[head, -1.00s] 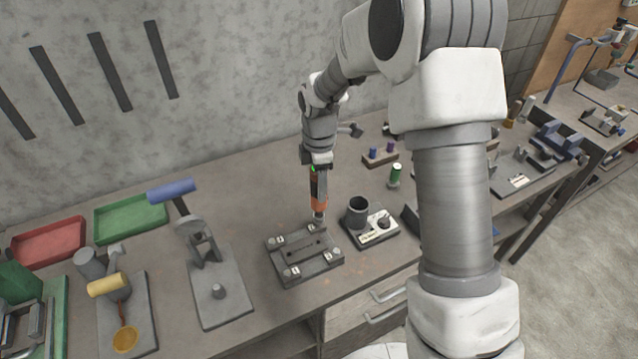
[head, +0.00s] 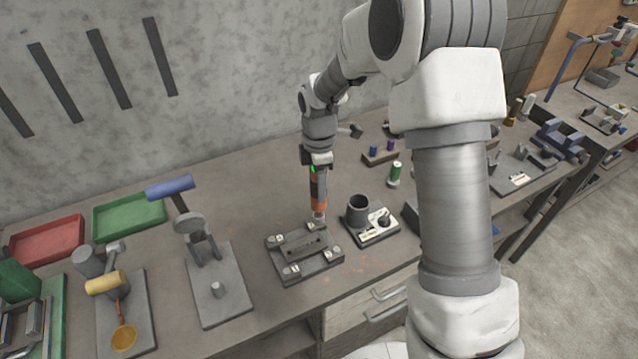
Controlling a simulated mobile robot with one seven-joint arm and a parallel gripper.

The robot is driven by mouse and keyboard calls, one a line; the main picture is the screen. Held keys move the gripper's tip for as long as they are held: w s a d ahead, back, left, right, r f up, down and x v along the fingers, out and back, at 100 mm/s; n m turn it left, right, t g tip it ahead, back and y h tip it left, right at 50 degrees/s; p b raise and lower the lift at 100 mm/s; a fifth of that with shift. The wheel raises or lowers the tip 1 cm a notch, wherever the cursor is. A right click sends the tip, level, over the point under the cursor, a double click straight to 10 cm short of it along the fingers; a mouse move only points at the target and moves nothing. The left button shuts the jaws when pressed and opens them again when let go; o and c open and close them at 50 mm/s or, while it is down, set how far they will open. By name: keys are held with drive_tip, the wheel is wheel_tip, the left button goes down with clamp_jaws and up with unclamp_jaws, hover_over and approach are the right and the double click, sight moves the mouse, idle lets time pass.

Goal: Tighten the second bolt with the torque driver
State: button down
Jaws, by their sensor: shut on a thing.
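The torque driver (head: 318,190) is orange and black and stands upright in my gripper (head: 317,165), which is shut on it. Its tip reaches down to the far right corner of the grey bolt plate (head: 322,266). I cannot tell whether the tip sits on the bolt there, because the driver covers it. Other bolts show at the plate's corners, one at the near left (head: 290,270) and one at the near right (head: 335,247). The plate lies flat on the workbench.
A base with a dark cup (head: 357,210) stands close to the right of the plate. A lever press with a blue handle (head: 170,187) stands to the left. Red (head: 48,244) and green (head: 128,214) trays lie at the back left. The bench front edge is close below the plate.

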drive_tip(key=shift+f+b, duration=0.35)
drive_tip(key=shift+f, duration=0.1)
idle(1.1)
drive_tip(key=shift+r, duration=0.2)
idle(0.6)
drive_tip(key=shift+r+p, duration=2.3)
drive_tip(key=shift+r, duration=0.65)
